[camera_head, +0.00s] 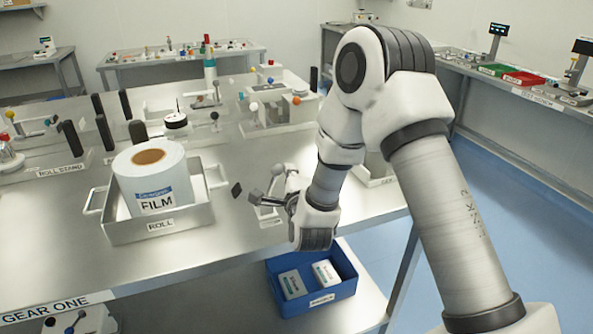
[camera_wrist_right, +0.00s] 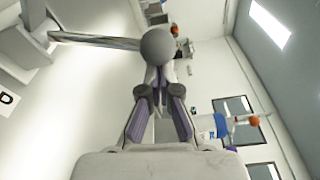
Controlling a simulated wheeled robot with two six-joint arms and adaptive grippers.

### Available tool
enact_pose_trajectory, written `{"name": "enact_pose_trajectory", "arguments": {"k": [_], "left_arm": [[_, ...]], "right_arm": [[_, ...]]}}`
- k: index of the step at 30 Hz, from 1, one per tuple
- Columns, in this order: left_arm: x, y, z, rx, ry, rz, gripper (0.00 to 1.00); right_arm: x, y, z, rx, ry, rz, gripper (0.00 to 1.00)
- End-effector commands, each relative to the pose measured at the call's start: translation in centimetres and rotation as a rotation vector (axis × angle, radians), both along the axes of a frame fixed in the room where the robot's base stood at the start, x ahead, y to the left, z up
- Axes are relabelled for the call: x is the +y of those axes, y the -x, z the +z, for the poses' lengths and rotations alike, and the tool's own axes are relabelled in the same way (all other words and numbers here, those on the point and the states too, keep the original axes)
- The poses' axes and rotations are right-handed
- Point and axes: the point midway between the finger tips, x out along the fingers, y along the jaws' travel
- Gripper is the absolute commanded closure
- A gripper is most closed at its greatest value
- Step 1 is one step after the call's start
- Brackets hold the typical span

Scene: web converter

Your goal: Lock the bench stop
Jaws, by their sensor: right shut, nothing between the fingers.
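My right gripper (camera_head: 264,196) reaches in over the bench, just right of the film tray. In the right wrist view its two fingers (camera_wrist_right: 158,82) come together at the tips, shut with nothing between them. A grey ball knob (camera_wrist_right: 158,46) shows right in front of the tips and partly covers them; I cannot tell whether they touch. A metal bar (camera_wrist_right: 95,41) runs left from near the knob. I cannot tell for sure which part is the bench stop; no label naming it is readable. My left gripper is not in view.
A metal tray (camera_head: 160,227) labelled ROLL holds a white film roll (camera_head: 152,180) on the steel bench (camera_head: 60,250). Several dark upright posts and a white device (camera_head: 278,105) stand behind. A blue bin (camera_head: 318,300) with two white packs sits below the bench edge.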

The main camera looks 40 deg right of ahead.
Motion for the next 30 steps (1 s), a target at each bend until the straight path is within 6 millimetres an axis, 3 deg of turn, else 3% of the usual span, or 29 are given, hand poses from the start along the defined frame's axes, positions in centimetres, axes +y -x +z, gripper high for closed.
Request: {"name": "enact_pose_trajectory", "arguments": {"k": [17, 30], "left_arm": [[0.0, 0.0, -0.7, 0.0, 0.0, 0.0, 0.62], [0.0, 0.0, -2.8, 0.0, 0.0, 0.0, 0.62]], "right_arm": [[0.8, -0.2, 0.4, 0.019, 0.081, 0.001, 1.0], [4.2, -1.0, 1.6, 0.094, 0.411, 0.002, 1.0]]}}
